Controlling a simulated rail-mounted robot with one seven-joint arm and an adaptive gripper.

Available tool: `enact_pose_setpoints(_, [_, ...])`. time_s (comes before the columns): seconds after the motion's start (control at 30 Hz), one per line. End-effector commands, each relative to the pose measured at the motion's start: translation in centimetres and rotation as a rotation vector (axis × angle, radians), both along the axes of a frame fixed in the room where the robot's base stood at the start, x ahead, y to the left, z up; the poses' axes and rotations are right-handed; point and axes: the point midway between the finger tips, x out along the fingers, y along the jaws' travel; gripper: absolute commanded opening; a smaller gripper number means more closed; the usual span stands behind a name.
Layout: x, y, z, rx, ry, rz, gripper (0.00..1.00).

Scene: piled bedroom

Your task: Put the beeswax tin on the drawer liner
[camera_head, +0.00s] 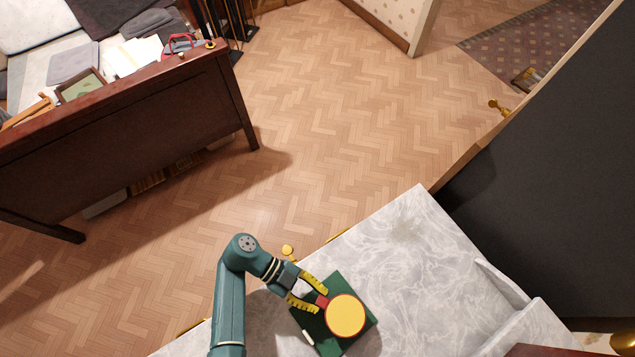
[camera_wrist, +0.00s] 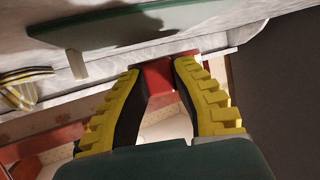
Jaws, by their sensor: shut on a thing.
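The beeswax tin appears to be the round thing with a yellow top (camera_head: 345,315) and a red part at its left. My gripper (camera_head: 318,297) is shut on this red part, which shows between the fingertips in the wrist view (camera_wrist: 158,77). The yellow top is not seen there. The flat dark green square, apparently the drawer liner (camera_head: 341,283), lies on the marble top beneath the tin in the head view. A green slab (camera_wrist: 140,22) shows in the wrist view. Whether the tin touches the liner, I cannot tell.
The marble top (camera_head: 410,235) is clear to the right and behind. A small white thing (camera_head: 308,337) lies at the liner's left edge. A raised marble ledge (camera_head: 502,284) and a dark panel (camera_head: 550,170) stand at right. A cluttered bed (camera_head: 130,120) is far left.

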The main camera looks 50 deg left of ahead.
Motion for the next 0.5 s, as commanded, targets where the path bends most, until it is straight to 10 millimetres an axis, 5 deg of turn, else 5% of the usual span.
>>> enact_pose_setpoints(0.17, [0.0, 0.0, -3.3, -0.001, 0.0, 0.0, 0.0])
enact_pose_setpoints(0.5, [0.0, 0.0, -3.3, -0.001, 0.0, 0.0, 0.0])
